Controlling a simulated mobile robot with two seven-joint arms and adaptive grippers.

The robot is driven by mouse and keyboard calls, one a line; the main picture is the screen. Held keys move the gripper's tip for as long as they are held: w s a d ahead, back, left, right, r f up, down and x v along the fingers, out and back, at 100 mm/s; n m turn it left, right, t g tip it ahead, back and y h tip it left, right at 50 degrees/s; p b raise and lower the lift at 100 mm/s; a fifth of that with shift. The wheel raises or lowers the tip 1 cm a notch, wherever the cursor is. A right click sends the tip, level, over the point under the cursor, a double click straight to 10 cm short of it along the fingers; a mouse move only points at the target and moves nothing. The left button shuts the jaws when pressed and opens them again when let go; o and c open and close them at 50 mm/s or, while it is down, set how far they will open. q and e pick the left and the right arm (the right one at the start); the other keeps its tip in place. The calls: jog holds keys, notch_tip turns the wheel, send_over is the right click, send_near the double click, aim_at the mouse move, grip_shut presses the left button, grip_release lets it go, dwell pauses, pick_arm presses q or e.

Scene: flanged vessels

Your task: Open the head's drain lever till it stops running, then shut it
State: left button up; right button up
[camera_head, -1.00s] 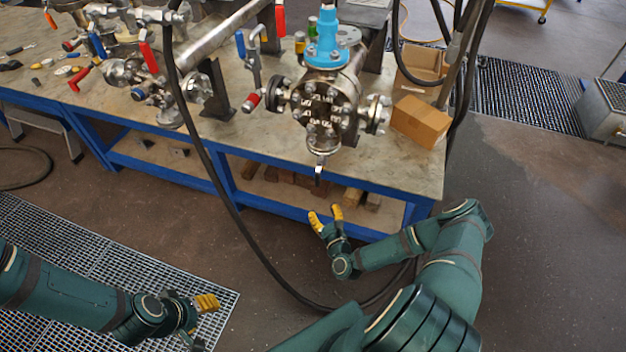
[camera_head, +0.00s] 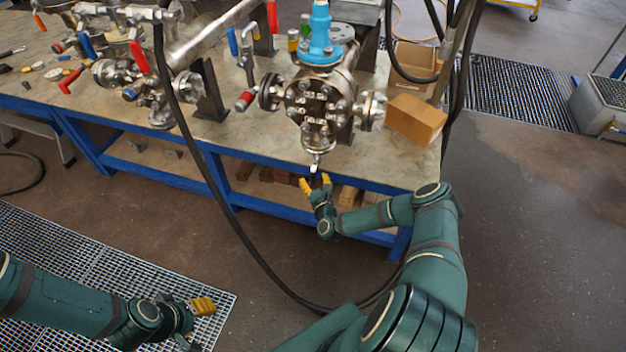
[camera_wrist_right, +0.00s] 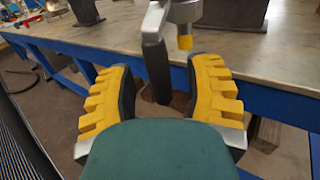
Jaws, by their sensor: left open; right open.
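The head is a steel flanged vessel (camera_head: 322,98) with a blue cap, at the table's front edge in the head view. Its small drain lever (camera_head: 316,164) hangs below the bottom flange. In the right wrist view the lever (camera_wrist_right: 155,62) is a grey arm with a dark handle, pointing down between the open fingers. A short outlet with a yellow tip (camera_wrist_right: 185,42) is beside it. My right gripper (camera_head: 315,186) is open around the lever's lower end, and I cannot see contact. My left gripper (camera_head: 198,324) is open and empty, low over the floor grating.
The table (camera_head: 408,168) has a blue frame and a lower shelf with wooden blocks. A black hose (camera_head: 205,160) hangs in front of it. A cardboard box (camera_head: 416,118) stands right of the vessel. Piping with red and blue handles (camera_head: 137,58) stands to the left.

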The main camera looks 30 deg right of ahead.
jog(key=shift+w+d, duration=0.1)
jog(key=shift+w, duration=0.3)
grip_shut()
